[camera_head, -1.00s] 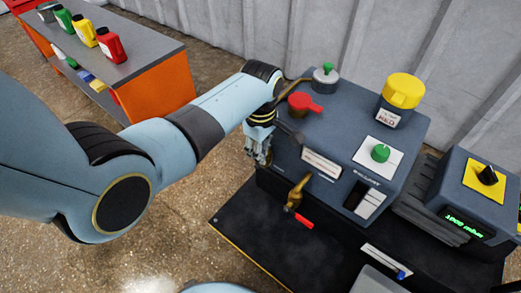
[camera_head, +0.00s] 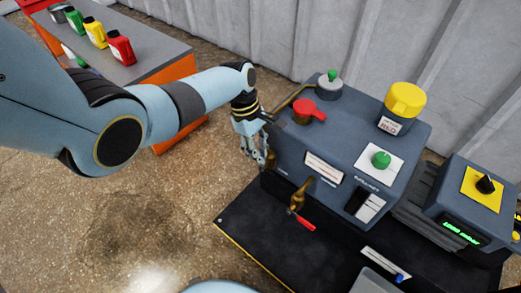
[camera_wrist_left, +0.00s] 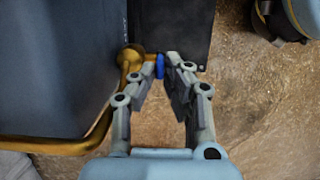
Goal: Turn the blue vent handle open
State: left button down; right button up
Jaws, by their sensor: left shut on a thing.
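The blue vent handle (camera_wrist_left: 160,66) shows in the left wrist view as a small blue piece beside a brass valve (camera_wrist_left: 130,58) on the side of the dark machine. My left gripper (camera_wrist_left: 160,74) is shut on it, with its fingertips on either side. In the head view my left gripper (camera_head: 262,161) points down at the left side of the grey-blue furnace unit (camera_head: 335,137). The blue handle is hidden there behind the fingers and the unit. My right gripper is not in view.
A red handle (camera_head: 309,110), a green knob (camera_head: 381,160) and a yellow cap (camera_head: 405,99) are on top of the unit. A red-tipped brass valve (camera_head: 300,204) is at its front. A bench with bottles (camera_head: 130,65) stands at the back left. Floor left of the unit is clear.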

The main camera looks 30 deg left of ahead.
pick_arm(q)
jog(key=c, duration=1.4)
grip_release()
jog(key=v, duration=1.2)
